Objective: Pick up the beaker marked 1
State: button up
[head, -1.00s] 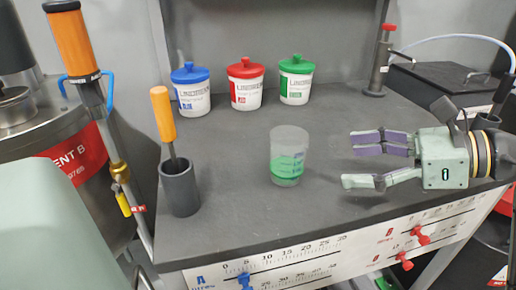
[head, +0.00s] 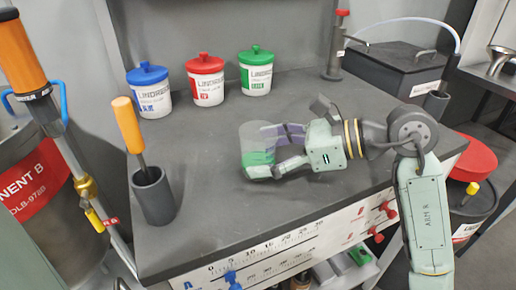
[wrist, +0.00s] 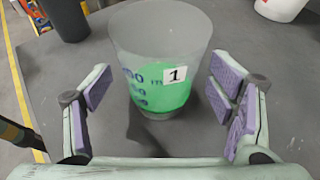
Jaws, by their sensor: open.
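The beaker (head: 257,158) is a clear cup with green liquid or colouring in its lower part, upright on the dark grey bench (head: 215,215). In the wrist view the beaker (wrist: 163,60) carries a white label with a 1. My gripper (head: 278,150) is at the right side of the beaker in the head view. In the wrist view my gripper (wrist: 160,100) is open, with purple finger pads to the left and right of the beaker's lower part. Gaps show between the pads and the beaker. The head view hides part of the beaker behind a finger.
Lidded tubs in blue (head: 150,92), red (head: 206,82) and green (head: 256,73) stand at the back. A dark cup (head: 153,196) holding an orange-handled tool stands at left. A black box (head: 398,70) sits at back right.

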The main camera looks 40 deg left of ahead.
jog(key=shift+x, duration=0.9)
jog(key=c, duration=1.3)
jog(key=shift+r, duration=0.15)
